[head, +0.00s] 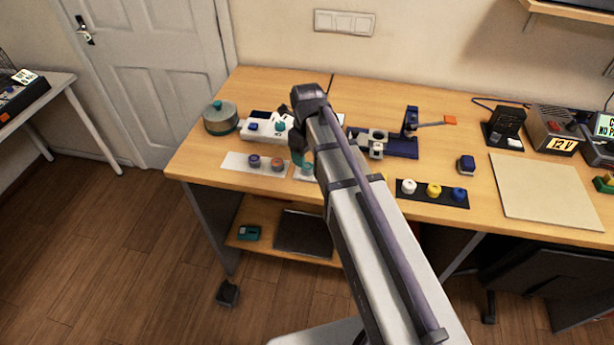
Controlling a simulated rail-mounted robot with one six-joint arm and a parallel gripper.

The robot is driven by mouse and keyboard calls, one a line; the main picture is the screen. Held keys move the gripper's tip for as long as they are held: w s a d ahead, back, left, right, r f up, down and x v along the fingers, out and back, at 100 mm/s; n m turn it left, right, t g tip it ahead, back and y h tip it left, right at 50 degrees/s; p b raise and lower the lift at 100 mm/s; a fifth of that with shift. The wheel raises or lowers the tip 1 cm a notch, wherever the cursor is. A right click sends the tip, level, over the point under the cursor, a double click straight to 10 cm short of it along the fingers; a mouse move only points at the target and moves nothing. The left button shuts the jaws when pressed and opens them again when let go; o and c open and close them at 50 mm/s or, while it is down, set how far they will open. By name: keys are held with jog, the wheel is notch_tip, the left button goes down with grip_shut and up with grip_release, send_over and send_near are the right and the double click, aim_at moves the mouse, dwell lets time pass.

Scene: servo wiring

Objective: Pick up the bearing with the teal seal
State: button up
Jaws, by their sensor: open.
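On the pale strip near the table's front left edge, a small round piece with a teal top (307,168) shows just left of my arm; it looks like the teal-sealed bearing, though it is too small to be sure. My arm reaches over the table, and my gripper (298,154) points down close above and slightly left of this piece. The gripper is open, but its fingers are small and partly hidden by the arm. I cannot tell whether they touch the piece. A purple-topped piece (254,161) and a brownish one (277,163) sit to the left.
A white fixture (265,130) with blue and teal parts stands just behind. A round grey-green container (220,118) is at the back left. A blue press-like tool (402,147) and a dark strip (418,197) with white, yellow and blue pieces lie right of my arm.

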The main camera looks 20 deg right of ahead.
aim_at(308, 166)
notch_tip(308, 166, down, 5)
jog(key=b, duration=0.5)
jog(key=shift+s+f, duration=0.1)
jog(key=shift+f, duration=0.05)
jog(key=shift+r, duration=0.2)
jog(key=c, duration=1.1)
